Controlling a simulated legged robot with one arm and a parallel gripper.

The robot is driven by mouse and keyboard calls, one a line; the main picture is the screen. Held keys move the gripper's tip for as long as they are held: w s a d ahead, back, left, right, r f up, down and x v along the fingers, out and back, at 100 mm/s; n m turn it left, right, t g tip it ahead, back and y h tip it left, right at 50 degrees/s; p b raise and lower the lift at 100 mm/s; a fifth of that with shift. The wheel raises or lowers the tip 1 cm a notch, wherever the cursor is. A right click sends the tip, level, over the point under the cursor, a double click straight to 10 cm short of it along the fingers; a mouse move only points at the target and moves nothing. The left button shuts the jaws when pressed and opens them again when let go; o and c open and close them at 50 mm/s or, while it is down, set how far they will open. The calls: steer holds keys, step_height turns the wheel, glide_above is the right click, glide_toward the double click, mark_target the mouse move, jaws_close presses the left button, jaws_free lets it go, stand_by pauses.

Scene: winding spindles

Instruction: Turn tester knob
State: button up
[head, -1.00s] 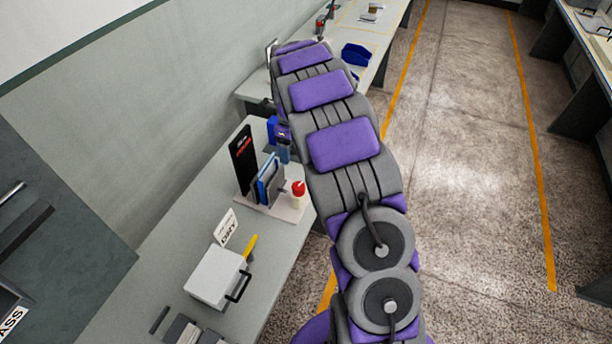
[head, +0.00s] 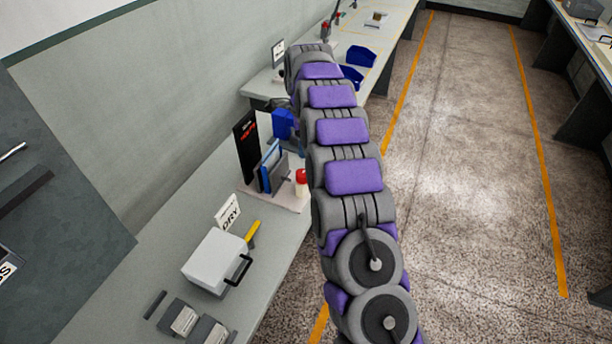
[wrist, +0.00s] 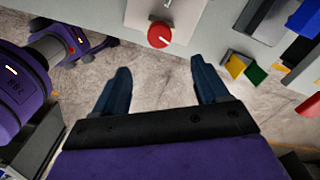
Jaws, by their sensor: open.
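The knob lies past the fingertips, roughly centred across the gap and apart from both fingers.
The floor at right (head: 470,150) is clear.

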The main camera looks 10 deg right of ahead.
mark_target(303, 173)
step_height(303, 173, down, 13)
steer(key=b, duration=0.2)
steer(key=shift+r+b, duration=0.2)
steer(key=shift+b, duration=0.2)
steer(key=shift+a+f, duration=0.2)
steer(key=shift+f, duration=0.5)
steer(key=c, duration=1.1)
steer(key=shift+o, duration=0.2)
steer(key=shift+d+r, duration=0.1)
steer(key=shift+r, duration=0.05)
